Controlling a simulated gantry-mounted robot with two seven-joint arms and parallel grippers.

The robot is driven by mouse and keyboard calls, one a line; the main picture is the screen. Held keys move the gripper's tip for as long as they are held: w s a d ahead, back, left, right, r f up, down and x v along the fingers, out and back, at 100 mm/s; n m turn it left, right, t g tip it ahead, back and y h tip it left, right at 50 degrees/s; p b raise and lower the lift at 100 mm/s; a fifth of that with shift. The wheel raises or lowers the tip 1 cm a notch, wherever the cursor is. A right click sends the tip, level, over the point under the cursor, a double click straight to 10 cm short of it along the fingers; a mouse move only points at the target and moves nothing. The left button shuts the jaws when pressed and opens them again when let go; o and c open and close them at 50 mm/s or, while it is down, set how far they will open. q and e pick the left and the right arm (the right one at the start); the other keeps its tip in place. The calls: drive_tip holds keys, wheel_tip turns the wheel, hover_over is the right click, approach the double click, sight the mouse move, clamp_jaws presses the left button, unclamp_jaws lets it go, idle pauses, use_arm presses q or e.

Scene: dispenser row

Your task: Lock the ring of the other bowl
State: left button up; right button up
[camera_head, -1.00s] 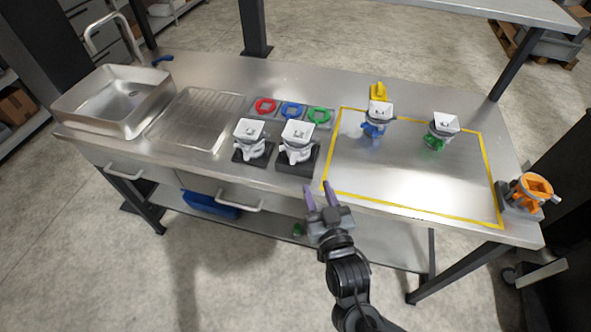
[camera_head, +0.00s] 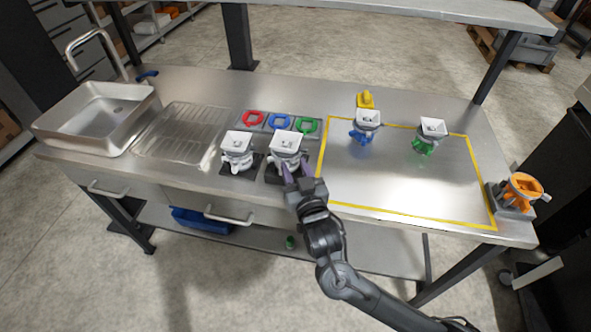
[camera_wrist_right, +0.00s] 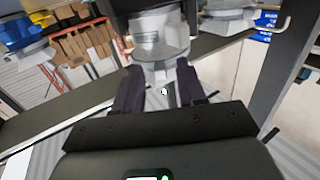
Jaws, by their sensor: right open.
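Two white bowls stand side by side on dark stands, the left bowl (camera_head: 237,145) and the right bowl (camera_head: 286,143). My right gripper (camera_head: 296,167) is open, its purple-grey fingers at the near side of the right bowl. In the right wrist view a pale bowl (camera_wrist_right: 160,35) is straight ahead, its lower part between or just beyond the open fingertips (camera_wrist_right: 158,75); contact cannot be told. The locking state of its ring is too small to tell. A white bowl on a blue base (camera_head: 366,120) and one on a green base (camera_head: 431,128) stand in the yellow-outlined area. My left gripper is not in view.
Red (camera_head: 254,118), blue (camera_head: 280,122) and green (camera_head: 306,126) rings lie behind the white bowls. A yellow piece (camera_head: 366,100) stands behind the blue-based bowl. An orange unit (camera_head: 523,188) is at the right end. A sink (camera_head: 97,115) is at left. The outlined area's front is clear.

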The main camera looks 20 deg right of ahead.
drive_tip(key=shift+c, duration=0.3)
clamp_jaws()
drive_tip(key=shift+a+r+m+h+p, duration=0.2)
drive_tip(key=shift+m+h+p, duration=0.1)
drive_tip(key=shift+h+p, duration=0.25)
drive_tip(key=m+h+p, duration=0.1)
drive_tip(key=a+m+h+p, duration=0.1)
drive_tip(key=shift+w+a+g+h, duration=0.2)
drive_tip(key=shift+w+g+h, duration=0.05)
drive_tip(key=shift+g+h, duration=0.1)
drive_tip(key=shift+w+a+m+g+h+p, duration=0.15)
drive_tip(key=shift+a+m+g+h+p, duration=0.3)
drive_tip(key=shift+h, duration=0.45)
drive_tip(key=shift+a+f+m+g+h, duration=0.2)
drive_tip(key=shift+f+m+g+h, duration=0.1)
drive_tip(key=shift+m+h, duration=0.45)
drive_tip(key=shift+o, duration=0.3)
unclamp_jaws()
drive_tip(key=shift+w+r, duration=0.1)
